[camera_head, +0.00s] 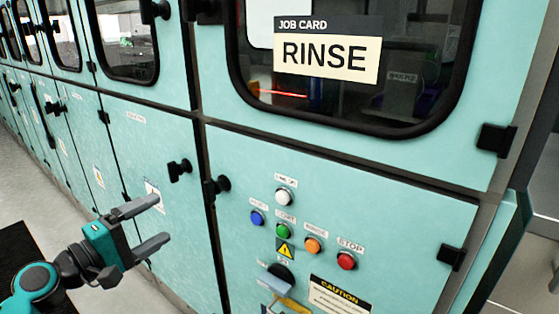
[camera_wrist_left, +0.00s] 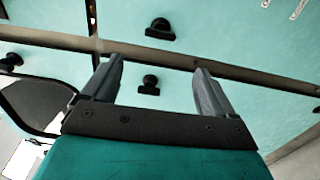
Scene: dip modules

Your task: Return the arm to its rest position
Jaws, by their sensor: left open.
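My left gripper (camera_head: 158,222) comes in from the lower left of the head view, in front of the teal cabinet panels. Its two grey fingers are spread apart with nothing between them. In the left wrist view the open fingers (camera_wrist_left: 155,85) show again, with a black knob (camera_wrist_left: 149,84) on the cabinet seen through the gap beyond them. The gripper is apart from the buttons on the panel. My right gripper is not in view.
The teal cabinet (camera_head: 375,205) has a window with a RINSE job card (camera_head: 327,60). White, blue, green, orange and red buttons (camera_head: 347,261) sit below it, over a black rotary switch (camera_head: 281,274). Black latches (camera_head: 179,170) stick out. Grey floor (camera_head: 40,185) is at the left.

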